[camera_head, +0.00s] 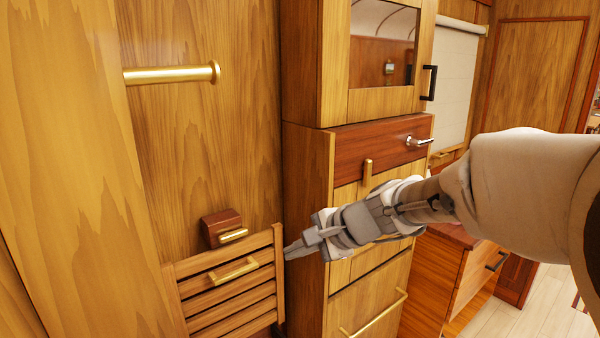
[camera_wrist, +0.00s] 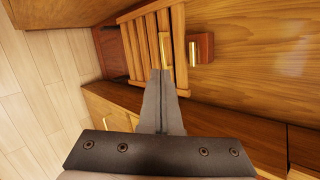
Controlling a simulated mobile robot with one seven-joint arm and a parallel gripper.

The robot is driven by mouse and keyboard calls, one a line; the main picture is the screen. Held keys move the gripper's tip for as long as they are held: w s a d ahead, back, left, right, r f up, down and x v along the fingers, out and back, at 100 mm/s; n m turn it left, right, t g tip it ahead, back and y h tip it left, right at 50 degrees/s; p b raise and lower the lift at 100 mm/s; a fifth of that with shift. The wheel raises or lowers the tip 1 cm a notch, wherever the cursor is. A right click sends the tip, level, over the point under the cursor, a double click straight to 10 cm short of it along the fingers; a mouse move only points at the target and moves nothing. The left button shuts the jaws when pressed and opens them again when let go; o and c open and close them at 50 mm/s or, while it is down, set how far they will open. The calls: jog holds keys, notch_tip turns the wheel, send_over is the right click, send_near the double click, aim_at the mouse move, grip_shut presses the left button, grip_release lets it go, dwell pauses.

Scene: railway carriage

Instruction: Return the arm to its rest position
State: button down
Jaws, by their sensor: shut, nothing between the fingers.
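My gripper (camera_head: 287,252) reaches in from the right in the head view, in front of the wooden wall, with its fingertips close to the right edge of a slatted wooden panel (camera_head: 232,297). In the wrist view, my gripper (camera_wrist: 161,72) is shut and empty, its two grey fingers together. The fingertips appear just below the brass handle (camera_wrist: 165,50) of the slatted panel. Whether they touch the panel cannot be told. The same brass handle (camera_head: 233,270) shows free of the fingers in the head view.
A small dark wooden block (camera_head: 222,227) with a brass pull sits above the slatted panel. A brass rail (camera_head: 172,74) sticks out at upper left. A tall cabinet (camera_head: 305,180) with drawers and handles stands right beside the gripper. Open floor (camera_head: 535,310) shows at lower right.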

jog(key=s+d+r+n+h+p, duration=0.1)
jog(key=s+d+n+h, duration=0.3)
jog(key=s, duration=0.7)
jog(key=s+d+r+n+h+p, duration=0.1)
jog(key=s+d+n+h+p, duration=0.1)
jog(key=s+d+n+h, duration=0.2)
jog(key=s+d+n, duration=0.3)
jog(key=s+d, duration=0.3)
jog(key=s, duration=0.2)
jog(key=shift+d+r+n, duration=0.3)
jog(key=shift+d+n, duration=0.1)
